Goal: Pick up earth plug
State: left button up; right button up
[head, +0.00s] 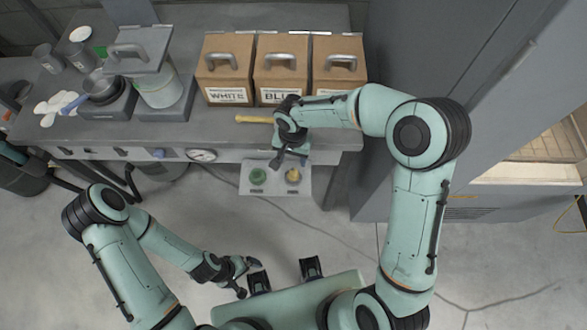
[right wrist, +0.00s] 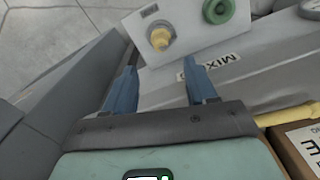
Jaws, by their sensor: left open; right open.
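A pale panel (head: 275,188) juts from the counter's front edge. It carries a round green plug-like part (head: 258,176) and a yellow one (head: 293,175); I cannot tell for certain which is the earth plug. In the right wrist view the yellow part (right wrist: 160,38) and the green part (right wrist: 218,10) sit on the panel beyond my fingers. My right gripper (head: 290,160) is open and empty just above the panel, near the yellow part; its blue fingers (right wrist: 162,82) show apart. My left gripper (head: 250,278) is open and empty, low over the floor side.
Cardboard boxes (head: 227,87) with metal handles stand on the counter (head: 230,140). A yellow rod (head: 254,119) lies before them. A pot (head: 102,85) and a lidded container (head: 160,90) stand left. A tall grey cabinet (head: 420,50) closes off the right.

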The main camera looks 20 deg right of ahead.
send_over(293, 170)
jog(key=s, duration=0.1)
notch_tip(293, 170, down, 6)
jog(key=shift+a+f, duration=0.1)
jog(key=shift+a, duration=0.05)
jog(key=f, duration=0.5)
jog(key=shift+w+f, duration=0.3)
jog(key=shift+w, duration=0.1)
grip_shut()
